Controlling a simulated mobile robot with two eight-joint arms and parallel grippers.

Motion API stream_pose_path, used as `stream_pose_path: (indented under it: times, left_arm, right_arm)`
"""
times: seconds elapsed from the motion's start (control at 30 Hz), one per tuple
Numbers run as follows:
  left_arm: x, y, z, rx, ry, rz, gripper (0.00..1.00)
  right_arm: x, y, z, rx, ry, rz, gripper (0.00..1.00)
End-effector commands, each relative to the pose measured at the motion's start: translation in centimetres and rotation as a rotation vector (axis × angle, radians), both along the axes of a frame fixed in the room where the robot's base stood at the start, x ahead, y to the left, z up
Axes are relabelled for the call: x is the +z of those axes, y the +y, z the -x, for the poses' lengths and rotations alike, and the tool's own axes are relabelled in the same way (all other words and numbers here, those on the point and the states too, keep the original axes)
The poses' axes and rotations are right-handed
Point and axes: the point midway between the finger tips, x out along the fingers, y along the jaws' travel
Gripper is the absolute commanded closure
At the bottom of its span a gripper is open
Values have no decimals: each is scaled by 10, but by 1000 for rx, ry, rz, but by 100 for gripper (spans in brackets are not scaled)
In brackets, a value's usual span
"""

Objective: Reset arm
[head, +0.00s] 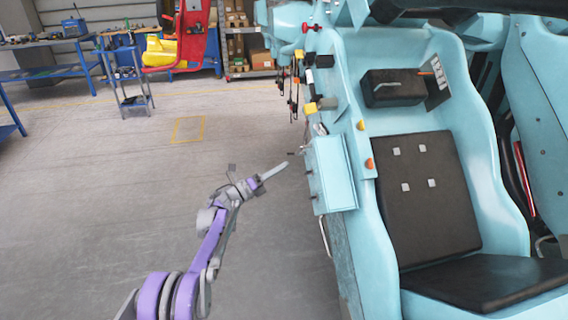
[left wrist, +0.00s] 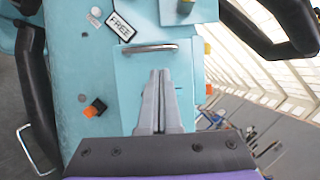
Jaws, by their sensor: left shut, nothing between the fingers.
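My left arm reaches in from the bottom left in the head view, with purple and grey links. Its gripper (head: 274,172) is shut and empty, its fingers pointing toward a light blue box (head: 331,174) on the side of the light blue coaster car (head: 352,88). A gap of floor shows between the fingertips and the box. In the left wrist view the gripper fingers (left wrist: 158,76) lie together, in front of a light blue panel with a metal handle (left wrist: 150,48) and a "FREE" label (left wrist: 121,26). My right gripper is not in view.
The car has a black padded seat (head: 428,190) at the right. Several cables and a yellow-tipped part (head: 310,107) hang by its side. A blue cart (head: 131,88), workbench (head: 52,70) and shelves (head: 246,48) stand at the back. The grey floor left of the car is clear.

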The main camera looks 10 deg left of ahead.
Motion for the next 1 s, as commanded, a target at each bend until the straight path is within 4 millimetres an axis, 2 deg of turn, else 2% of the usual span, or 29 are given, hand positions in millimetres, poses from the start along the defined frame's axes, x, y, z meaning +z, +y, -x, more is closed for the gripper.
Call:
stream_pose_path:
  times: [0.03, 0.2, 0.4, 0.53, 0.63, 0.77, 0.9, 1.0]
  left_arm:
    - [0, 15, 8, 6, -1, -1, 100]
    - [-5, 45, 28, 5, 0, -3, 100]
    - [-9, 66, 42, 3, 0, -2, 100]
    - [-3, 69, 44, 17, 11, 15, 100]
    - [19, 69, 41, 75, 56, 83, 100]
    - [60, 70, 40, 212, 174, 260, 100]
    - [90, 76, 57, 375, 341, 507, 100]
    - [96, 80, 81, 483, 470, 692, 100]
  right_arm:
    - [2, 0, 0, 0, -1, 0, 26]
    - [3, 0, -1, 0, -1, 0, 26]
    - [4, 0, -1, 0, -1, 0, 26]
    - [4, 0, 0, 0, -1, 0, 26]
    - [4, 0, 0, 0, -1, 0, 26]
    - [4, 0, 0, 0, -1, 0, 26]
    - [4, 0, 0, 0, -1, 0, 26]
    - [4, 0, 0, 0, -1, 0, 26]
